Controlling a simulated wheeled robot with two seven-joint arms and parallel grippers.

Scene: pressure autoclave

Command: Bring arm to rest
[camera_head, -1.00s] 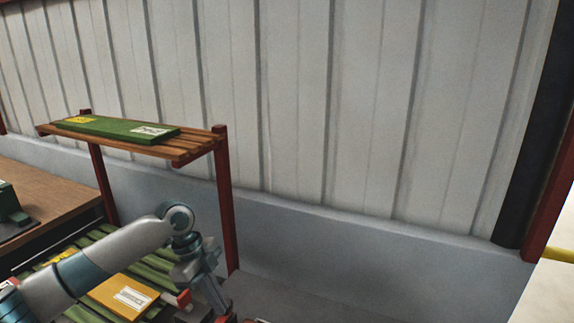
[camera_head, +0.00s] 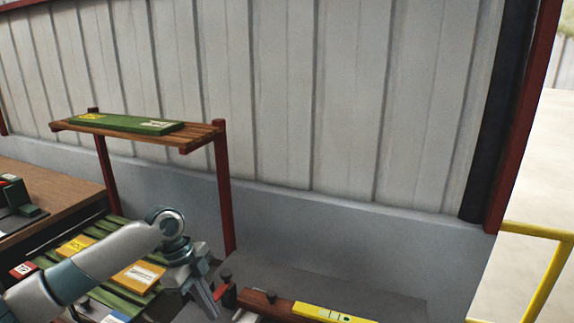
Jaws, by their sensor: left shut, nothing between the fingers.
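My left arm comes in from the lower left in the head view, over a green slatted surface. My left gripper (camera_head: 208,300) points downward at the lower middle, shut and empty. It shows in front of the slatted surface's right end, close to a small red block with a dark knob (camera_head: 226,290). I cannot tell whether it touches the block. My right gripper is not in view.
A wooden shelf on red posts (camera_head: 195,135) carries a green panel (camera_head: 125,123). Orange-yellow plates (camera_head: 138,275) lie on the green slats (camera_head: 100,240). A yellow bar (camera_head: 330,313) lies at the bottom. A yellow railing (camera_head: 548,275) stands right; a ribbed wall (camera_head: 290,90) closes the back.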

